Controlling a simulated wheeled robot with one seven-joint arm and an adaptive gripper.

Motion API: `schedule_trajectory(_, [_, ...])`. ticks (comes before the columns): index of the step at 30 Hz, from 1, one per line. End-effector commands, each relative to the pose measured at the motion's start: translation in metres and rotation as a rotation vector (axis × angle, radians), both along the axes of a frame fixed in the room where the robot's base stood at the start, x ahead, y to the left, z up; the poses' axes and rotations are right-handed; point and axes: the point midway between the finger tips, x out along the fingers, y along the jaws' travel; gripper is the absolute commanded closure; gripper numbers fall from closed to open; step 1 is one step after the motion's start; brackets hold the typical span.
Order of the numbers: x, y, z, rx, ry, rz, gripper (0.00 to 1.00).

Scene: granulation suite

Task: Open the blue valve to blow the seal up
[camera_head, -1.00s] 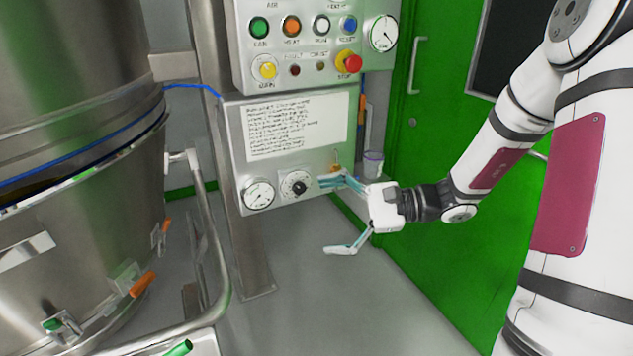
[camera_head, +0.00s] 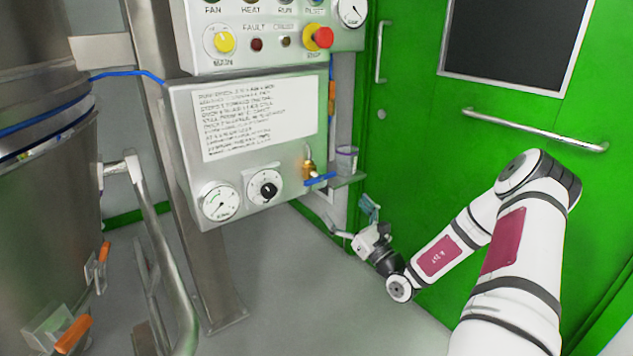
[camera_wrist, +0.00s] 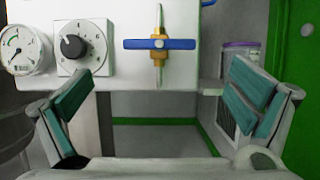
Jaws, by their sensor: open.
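The blue valve handle (camera_head: 320,180) sits on a brass body (camera_head: 308,165) at the lower right of the grey control box (camera_head: 185,120). In the wrist view the blue handle (camera_wrist: 160,44) lies horizontal, across the upright brass fitting (camera_wrist: 158,70). My gripper (camera_head: 355,222) is below and to the right of the valve in the head view, apart from it. In the wrist view my gripper (camera_wrist: 160,105) is open and empty, its teal-padded fingers spread wide, with the valve ahead between and above them.
A black dial knob (camera_head: 265,188) and a gauge (camera_head: 219,202) are left of the valve. A small cup (camera_head: 346,160) stands on a shelf to its right. The green door (camera_head: 420,90) is behind my arm. A metal post (camera_head: 165,150) and vessel (camera_head: 40,220) stand left.

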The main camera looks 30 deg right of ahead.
Motion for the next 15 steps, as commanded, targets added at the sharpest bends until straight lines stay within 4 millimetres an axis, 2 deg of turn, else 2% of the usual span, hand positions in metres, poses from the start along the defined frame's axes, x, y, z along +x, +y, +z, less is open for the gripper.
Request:
schedule_trajectory(9, [0.058, 0.004, 0.023, -0.004, -0.002, 0.005, 0.0])
schedule_trajectory(15, [0.089, 0.005, 0.036, -0.004, -0.001, 0.004, 0.0])
